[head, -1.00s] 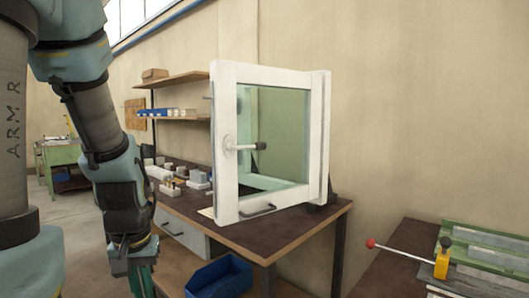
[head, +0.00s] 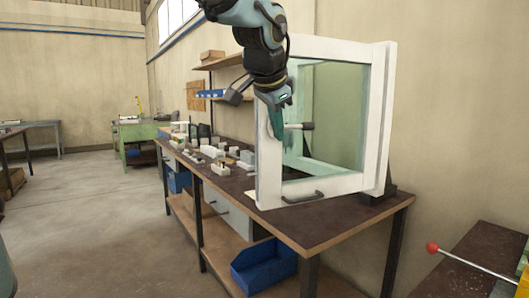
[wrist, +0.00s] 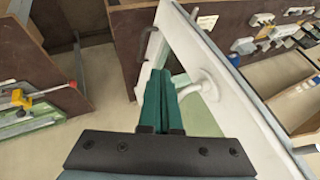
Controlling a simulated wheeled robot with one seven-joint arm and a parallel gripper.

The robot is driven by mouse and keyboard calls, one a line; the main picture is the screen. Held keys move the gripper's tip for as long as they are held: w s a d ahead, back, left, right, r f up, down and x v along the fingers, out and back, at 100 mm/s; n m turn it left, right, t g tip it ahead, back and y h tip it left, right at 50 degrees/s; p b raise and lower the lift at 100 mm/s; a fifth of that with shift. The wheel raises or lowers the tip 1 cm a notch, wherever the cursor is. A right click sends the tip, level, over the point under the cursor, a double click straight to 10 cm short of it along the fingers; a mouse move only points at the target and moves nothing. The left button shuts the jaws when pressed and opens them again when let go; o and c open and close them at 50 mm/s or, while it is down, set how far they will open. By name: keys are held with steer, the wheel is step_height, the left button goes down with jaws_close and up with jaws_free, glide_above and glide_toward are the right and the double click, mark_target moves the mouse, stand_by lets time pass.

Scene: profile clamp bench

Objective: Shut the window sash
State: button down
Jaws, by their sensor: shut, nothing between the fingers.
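The window sash (head: 380,120) is a white frame with a greenish pane, standing on the bench. It appears swung out from the greenish fixed frame behind it. My gripper (head: 276,125) is shut and empty, pointing down by the left stile close to the lever. Contact cannot be told.
The brown bench (head: 330,225) carries several small grey blocks (head: 218,152) left of the sash. A blue bin (head: 263,265) is below the bench. A second table with a red-knobbed clamp (head: 433,248) is at the lower right. The floor at left is open.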

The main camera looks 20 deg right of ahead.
mark_target(278, 154)
steer(key=p+x, duration=0.1)
steer(key=x, duration=0.2)
steer(key=w+p+x, duration=0.1)
steer(key=x, duration=0.3)
steer(key=w+r+p+x, duration=0.1)
steer(key=x, duration=0.3)
steer(key=shift+a, duration=0.25)
steer(key=shift+w+d, duration=0.1)
steer(key=shift+w, duration=0.6)
steer(key=shift+w, duration=0.1)
